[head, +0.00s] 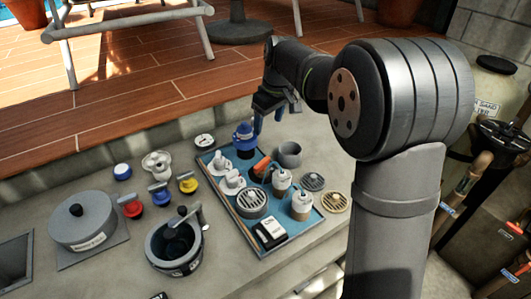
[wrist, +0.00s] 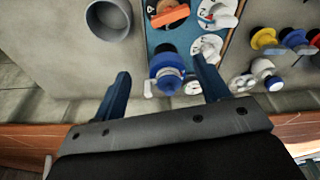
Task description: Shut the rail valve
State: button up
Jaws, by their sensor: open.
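A blue valve (head: 243,140) stands at the far end of a blue panel in the head view. It also shows in the wrist view (wrist: 166,68), with a pale grey handle across its lower part. Which one is the rail valve, I cannot tell from any label. My gripper (head: 254,118) is over the blue valve. In the wrist view its two blue fingers (wrist: 162,66) are apart, one on each side of the blue valve. Contact cannot be told.
The blue panel (head: 232,212) also carries white-handled valves (wrist: 217,14), capped canisters (head: 281,181) and a round grille (head: 252,202). A grey cup (head: 289,154) stands right of it. Red, blue and yellow valves (head: 159,192) and a grey pot (head: 172,245) are left. A wooden deck rises behind.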

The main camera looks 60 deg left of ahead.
aim_at(262, 162)
jog(key=o, duration=0.3)
jog(key=s+r+h, duration=0.1)
jog(key=s+r+n+h, duration=0.1)
jog(key=r, duration=0.1)
jog(key=shift+s+r, duration=0.1)
jog(key=shift+s, duration=0.1)
notch_tip(262, 162, down, 17)
jog(key=shift+f, duration=0.1)
jog(key=c, duration=1)
